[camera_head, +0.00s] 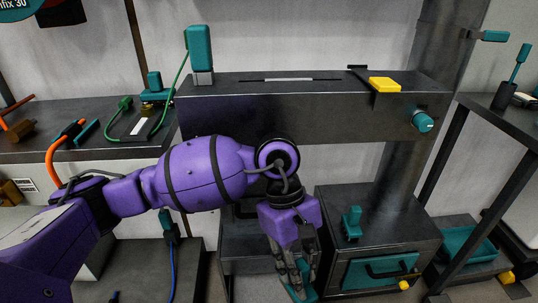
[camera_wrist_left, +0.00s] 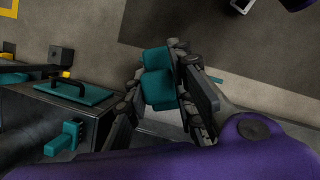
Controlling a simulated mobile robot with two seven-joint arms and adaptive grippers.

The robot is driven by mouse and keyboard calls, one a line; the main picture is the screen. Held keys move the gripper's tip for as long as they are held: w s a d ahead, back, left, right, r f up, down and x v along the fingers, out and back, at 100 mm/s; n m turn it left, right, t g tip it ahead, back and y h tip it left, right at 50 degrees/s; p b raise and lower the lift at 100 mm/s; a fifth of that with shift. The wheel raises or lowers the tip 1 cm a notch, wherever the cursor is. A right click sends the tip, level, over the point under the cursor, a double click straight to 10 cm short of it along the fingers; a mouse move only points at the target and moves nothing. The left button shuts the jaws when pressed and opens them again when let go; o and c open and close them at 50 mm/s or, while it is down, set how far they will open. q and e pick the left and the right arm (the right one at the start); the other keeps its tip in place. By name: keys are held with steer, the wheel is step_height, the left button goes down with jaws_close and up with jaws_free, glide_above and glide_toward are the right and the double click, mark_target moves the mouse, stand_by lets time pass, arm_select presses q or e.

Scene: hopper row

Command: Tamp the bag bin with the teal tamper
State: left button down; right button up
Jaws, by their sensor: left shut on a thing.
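My left gripper (camera_head: 296,272) points down in front of the hopper row, low and left of the dark box with a teal drawer front. It is shut on a teal block-like handle, which looks like the teal tamper (camera_head: 303,294). In the left wrist view the tamper (camera_wrist_left: 158,80) sits between the two fingers of my gripper (camera_wrist_left: 160,92). The tamper's lower end is hidden. I cannot clearly make out the bag bin; a pale surface (camera_wrist_left: 160,130) shows below the fingers in the wrist view. My right gripper is not in view.
The dark box (camera_head: 410,235) has a teal drawer front (camera_head: 378,270) and a teal handle (camera_head: 352,222) on top. A long dark beam (camera_head: 300,112) with a teal knob (camera_head: 422,121) crosses above my gripper. A dark shelf (camera_head: 490,118) stands at right.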

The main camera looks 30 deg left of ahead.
arm_select(q)
steer(key=w+a+f+n+t+b, duration=0.1)
steer(key=w+a+f+n+t, duration=0.1)
steer(key=f+n, duration=0.4)
steer(key=w+a+f+n+t+b, duration=0.2)
steer(key=f+n, duration=0.5)
steer(key=f, duration=0.8)
steer(key=shift+w+a+t, duration=0.15)
steer(key=shift+w+t, duration=0.35)
steer(key=shift+w, duration=0.3)
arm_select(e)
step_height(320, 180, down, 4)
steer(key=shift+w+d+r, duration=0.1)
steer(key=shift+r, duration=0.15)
arm_select(q)
steer(key=shift+r, duration=0.1)
step_height(320, 180, down, 5)
steer(key=shift+b, duration=1.05)
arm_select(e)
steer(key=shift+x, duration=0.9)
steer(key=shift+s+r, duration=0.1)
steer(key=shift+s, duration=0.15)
